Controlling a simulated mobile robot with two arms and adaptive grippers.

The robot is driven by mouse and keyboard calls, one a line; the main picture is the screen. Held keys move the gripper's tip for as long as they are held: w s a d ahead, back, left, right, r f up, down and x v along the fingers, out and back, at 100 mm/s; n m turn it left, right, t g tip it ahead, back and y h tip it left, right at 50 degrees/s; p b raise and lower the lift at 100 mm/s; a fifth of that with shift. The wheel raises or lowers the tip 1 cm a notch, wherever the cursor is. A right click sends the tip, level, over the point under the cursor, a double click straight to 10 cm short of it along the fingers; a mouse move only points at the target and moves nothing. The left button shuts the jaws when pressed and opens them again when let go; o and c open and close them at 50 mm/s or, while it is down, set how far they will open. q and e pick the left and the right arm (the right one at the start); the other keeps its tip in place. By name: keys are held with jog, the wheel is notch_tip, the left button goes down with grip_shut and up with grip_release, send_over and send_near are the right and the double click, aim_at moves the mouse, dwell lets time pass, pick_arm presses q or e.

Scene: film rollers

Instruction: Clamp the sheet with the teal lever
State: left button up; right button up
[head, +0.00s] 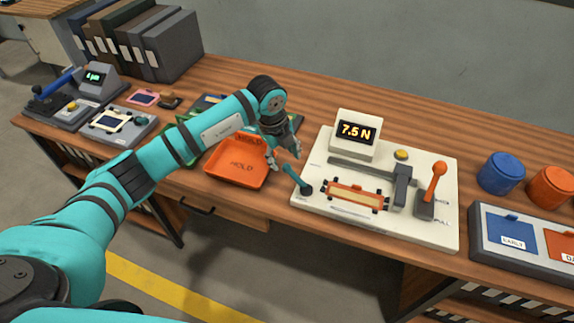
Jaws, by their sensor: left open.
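The teal lever (295,179) stands tilted at the left front corner of a cream test machine (325,222). Its upper end leans left, and its dark pivot is on the machine's base. A pale sheet (354,197) lies flat in an orange frame (383,190) on the machine, right of the lever. My left gripper (285,160) points down just above the teal lever's upper end, its fingers apart. I cannot tell whether a finger touches the lever. My right gripper is out of view.
The machine also has a "7.5 N" display (357,131), a yellow button (401,155) and an orange lever (437,177). An orange HOLD tray (238,172) lies left, under my forearm. Blue (501,174) and orange (550,188) containers stand right, behind a labelled panel (500,250).

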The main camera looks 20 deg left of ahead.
aim_at(286, 165)
pick_arm(q)
jog(key=f, duration=0.4)
jog(key=shift+w+d+f, duration=0.25)
jog(key=shift+w+d, duration=0.05)
jog(key=shift+w, duration=0.05)
jog(key=shift+w+f, duration=0.1)
jog(key=shift+f, duration=0.6)
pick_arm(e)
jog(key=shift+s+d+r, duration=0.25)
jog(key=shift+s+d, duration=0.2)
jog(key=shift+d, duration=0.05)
pick_arm(q)
jog(key=shift+c, duration=0.4)
jog(key=c, duration=0.9)
grip_shut()
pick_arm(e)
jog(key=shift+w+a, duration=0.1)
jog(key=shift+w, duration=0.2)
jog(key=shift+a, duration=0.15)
